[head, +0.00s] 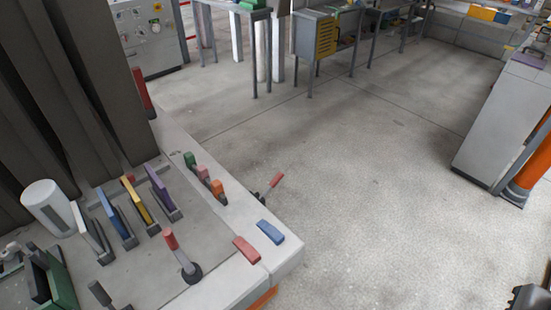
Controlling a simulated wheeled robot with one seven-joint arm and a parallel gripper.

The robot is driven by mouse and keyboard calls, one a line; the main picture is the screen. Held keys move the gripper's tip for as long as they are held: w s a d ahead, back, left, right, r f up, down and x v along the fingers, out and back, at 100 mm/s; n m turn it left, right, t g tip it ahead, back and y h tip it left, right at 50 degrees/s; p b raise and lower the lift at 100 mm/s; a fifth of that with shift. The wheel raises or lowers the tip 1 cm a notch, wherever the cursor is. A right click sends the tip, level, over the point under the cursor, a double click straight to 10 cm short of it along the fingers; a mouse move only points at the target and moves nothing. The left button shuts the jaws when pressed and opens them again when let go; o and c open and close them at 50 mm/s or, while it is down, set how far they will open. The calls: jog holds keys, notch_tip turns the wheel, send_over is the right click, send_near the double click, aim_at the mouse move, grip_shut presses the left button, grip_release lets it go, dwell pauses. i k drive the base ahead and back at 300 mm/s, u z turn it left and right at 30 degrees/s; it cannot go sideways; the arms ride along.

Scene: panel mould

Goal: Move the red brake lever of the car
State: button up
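Two red-handled levers show in the head view, and I cannot tell which is the brake lever. One red-topped lever (172,241) stands tilted on a grey stem and round dark base on top of the grey panel (215,285). The other red lever (276,180) juts out at a slant from the panel's far right side, on a dark mount. A dark part at the lower right corner looks like my gripper (530,294), cut off by the frame. It is well apart from both levers. Its fingers cannot be made out.
Purple (159,186), yellow and blue levers stand in a row on the panel. Green, red and orange switches (203,173) line its edge. Red (246,250) and blue (271,232) pedal-like blocks lie near the corner. Open floor (370,200) lies right of the panel; a grey cabinet (497,125) stands far right.

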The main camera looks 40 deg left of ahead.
aim_at(274, 180)
jog(key=u, duration=0.9)
jog(key=i, duration=1)
jog(key=u, duration=0.85)
